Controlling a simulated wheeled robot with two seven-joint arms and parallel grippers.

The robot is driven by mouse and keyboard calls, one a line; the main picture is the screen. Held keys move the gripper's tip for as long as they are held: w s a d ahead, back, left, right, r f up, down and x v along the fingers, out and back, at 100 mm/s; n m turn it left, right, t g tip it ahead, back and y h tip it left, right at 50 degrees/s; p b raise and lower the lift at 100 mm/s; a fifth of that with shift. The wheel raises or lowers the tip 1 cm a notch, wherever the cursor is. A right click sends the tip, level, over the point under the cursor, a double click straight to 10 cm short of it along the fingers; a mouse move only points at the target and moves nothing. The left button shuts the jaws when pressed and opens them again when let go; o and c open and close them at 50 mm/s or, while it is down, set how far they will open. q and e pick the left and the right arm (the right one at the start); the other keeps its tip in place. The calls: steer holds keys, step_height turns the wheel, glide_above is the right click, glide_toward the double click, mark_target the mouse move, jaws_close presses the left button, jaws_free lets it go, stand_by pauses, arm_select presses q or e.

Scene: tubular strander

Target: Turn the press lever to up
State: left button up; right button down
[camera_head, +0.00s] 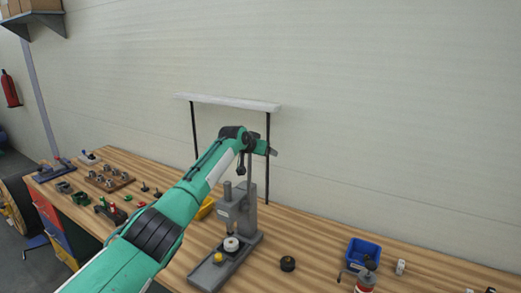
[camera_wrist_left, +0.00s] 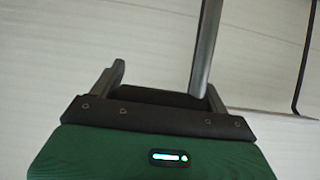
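The grey press (camera_head: 246,205) stands on the wooden bench, with a white ring and a yellow piece on its base. My green left arm crosses in front of it, and my left gripper (camera_head: 272,152) is above the press, beside its top. In the left wrist view my left gripper (camera_wrist_left: 165,78) has its two dark fingers apart. A grey metal bar (camera_wrist_left: 207,45), probably the press lever, rises close to the right-hand finger; I cannot tell whether they touch. In the head view the arm hides most of the lever. My right gripper is out of view.
A white shelf-like bar (camera_head: 230,102) on black posts stands behind the press. A blue bin (camera_head: 362,254), a black round part (camera_head: 287,264) and a red-and-grey item (camera_head: 366,276) lie to the right. Small parts and a wooden tray (camera_head: 108,181) fill the left of the bench.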

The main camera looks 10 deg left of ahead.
arm_select(q)
steer(key=o, duration=0.4)
steer(key=shift+w+d+f, duration=0.1)
steer(key=shift+d+f, duration=0.05)
steer(key=shift+f, duration=0.5)
steer(key=shift+c, duration=0.2)
steer(key=b+v, duration=0.1)
steer(key=v, duration=0.1)
steer(key=shift+a+r+b, duration=0.2)
steer(key=shift+r+b, duration=0.1)
steer(key=shift+r, duration=0.1)
steer(key=b+v, duration=0.4)
steer(key=v, duration=0.6)
steer(key=shift+s+r, duration=0.15)
steer(key=shift+s, duration=0.25)
